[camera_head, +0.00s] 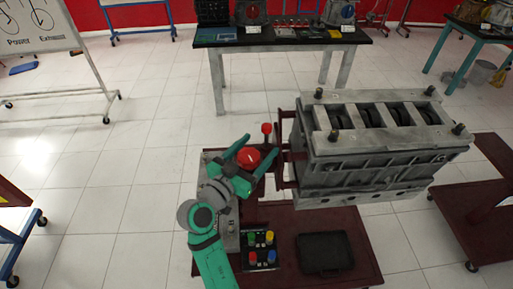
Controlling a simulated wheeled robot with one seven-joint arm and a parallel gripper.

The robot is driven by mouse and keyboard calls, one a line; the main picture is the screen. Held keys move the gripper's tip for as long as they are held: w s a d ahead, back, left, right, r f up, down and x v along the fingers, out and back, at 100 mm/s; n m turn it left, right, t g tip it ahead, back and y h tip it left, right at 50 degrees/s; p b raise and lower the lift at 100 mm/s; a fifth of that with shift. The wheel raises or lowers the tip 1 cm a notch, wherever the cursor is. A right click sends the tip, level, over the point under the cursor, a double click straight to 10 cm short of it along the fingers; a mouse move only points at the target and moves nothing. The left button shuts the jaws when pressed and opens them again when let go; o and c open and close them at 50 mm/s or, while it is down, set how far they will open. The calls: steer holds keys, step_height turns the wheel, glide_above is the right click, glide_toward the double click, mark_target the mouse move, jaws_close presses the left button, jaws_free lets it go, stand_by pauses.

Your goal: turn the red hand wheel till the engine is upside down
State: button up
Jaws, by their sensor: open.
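The grey engine block (372,150) is held at its left end on a dark red stand. Its face with several dark openings points up and it looks about level. A round red part (248,158), which looks like the hand wheel or its hub, sits left of the engine. My green gripper (259,146) reaches in from below left. Its fingers are apart, one on each side of the red part in the picture; whether they touch it I cannot tell. A red-topped lever (266,128) stands just beyond the fingertips. The gripper hides part of the wheel area.
Below the engine, the dark red stand base (368,252) carries a black tray (325,252) and a box with coloured buttons (261,248). A workbench (290,40) with parts stands behind. A whiteboard (38,28) is at upper left. The tiled floor at left is clear.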

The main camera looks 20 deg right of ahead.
steer(key=shift+w+d, duration=0.1)
steer(key=shift+w, duration=0.05)
steer(key=shift+c, duration=0.5)
steer(key=c, duration=0.9)
steer(key=shift+s+d+m+g+h, duration=0.1)
steer(key=shift+s+m+g+h, duration=0.1)
steer(key=shift+m+g+h, duration=1.05)
steer(key=shift+c, duration=0.2)
steer(key=shift+s+d+m+g, duration=0.1)
steer(key=shift+s+m+g, duration=0.15)
steer(key=shift+g, duration=0.4)
steer(key=shift+s+d+m+g, duration=0.1)
steer(key=shift+m+g, duration=0.2)
steer(key=shift+g, duration=0.3)
steer(key=o, duration=1)
steer(key=shift+o, duration=0.2)
steer(key=shift+a, duration=0.1)
